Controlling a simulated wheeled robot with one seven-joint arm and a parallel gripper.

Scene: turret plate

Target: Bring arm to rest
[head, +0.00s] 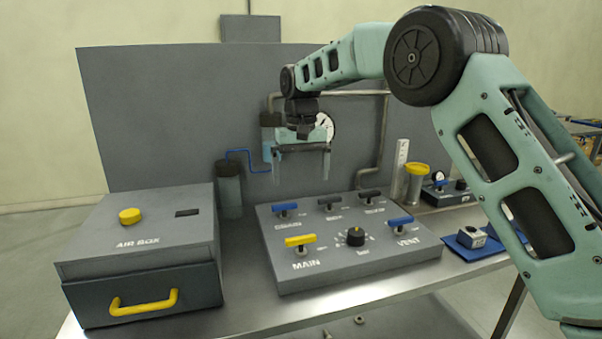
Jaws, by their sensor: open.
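My arm reaches in from the right, arching over the bench, with its elbow high at the upper right. My gripper (301,172) hangs pointing down in front of the grey back panel (150,110). Its two fingers are well apart, with nothing between them. It is above the back edge of the grey valve plate (345,270), apart from it. The plate carries a yellow MAIN handle (300,241), a blue handle at the back left (284,207), a blue VENT handle (401,221), two dark handles and a black knob (355,237). A round gauge behind is partly hidden by my gripper.
The grey AIR BOX (140,228) with a yellow button and yellow drawer handle (144,303) stands at left. A yellow-lidded jar (415,184), a white ruler-like strip (401,160) and a small device on a blue mat (463,252) are at right. Bare bench (370,291) runs along the front.

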